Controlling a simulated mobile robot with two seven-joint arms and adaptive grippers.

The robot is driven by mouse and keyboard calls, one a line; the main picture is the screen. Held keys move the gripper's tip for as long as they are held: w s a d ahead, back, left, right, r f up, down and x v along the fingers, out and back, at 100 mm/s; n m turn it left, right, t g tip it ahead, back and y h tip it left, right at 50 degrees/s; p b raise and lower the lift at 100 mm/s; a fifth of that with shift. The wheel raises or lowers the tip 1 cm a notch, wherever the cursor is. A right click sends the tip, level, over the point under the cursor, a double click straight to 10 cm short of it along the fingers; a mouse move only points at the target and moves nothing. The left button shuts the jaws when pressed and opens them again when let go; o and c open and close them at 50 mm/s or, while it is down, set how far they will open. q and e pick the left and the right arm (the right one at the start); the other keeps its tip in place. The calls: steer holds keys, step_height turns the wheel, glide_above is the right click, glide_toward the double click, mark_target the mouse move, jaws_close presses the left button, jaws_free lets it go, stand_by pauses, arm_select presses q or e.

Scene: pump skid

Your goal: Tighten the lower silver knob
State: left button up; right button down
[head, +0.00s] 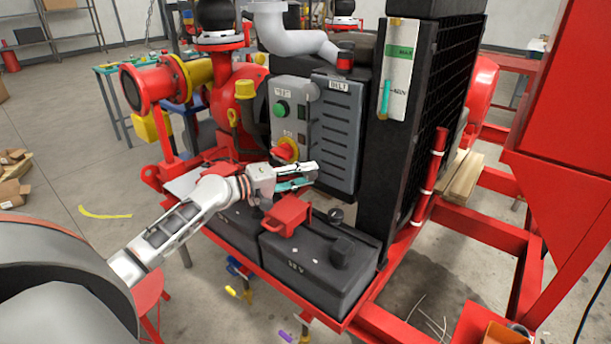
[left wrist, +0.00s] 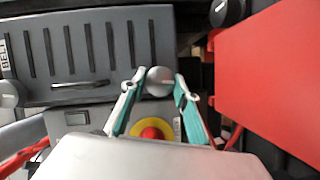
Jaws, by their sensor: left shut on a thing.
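The lower silver knob (left wrist: 159,81) is a round grey knob at the edge of the dark slotted belt cover (left wrist: 95,50). My left gripper (left wrist: 160,88) is shut on it, with one teal-padded fingertip on each side. In the head view my left gripper (head: 314,174) is at the lower part of the belt cover (head: 336,130), and the knob is hidden there. Another silver knob (left wrist: 9,93) shows at the left edge of the left wrist view. My right gripper is not in view.
A red-and-yellow switch (head: 287,150) on the grey control box (head: 293,105) is close to my left gripper. A red box-like part (head: 287,214) and dark batteries (head: 312,268) are below. The black radiator (head: 405,130) stands to the right.

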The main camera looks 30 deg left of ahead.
arm_select(q)
steer(key=o, duration=1.1)
steer(key=shift+a, duration=0.1)
steer(key=v, duration=1.2)
steer(key=shift+s+f, duration=0.1)
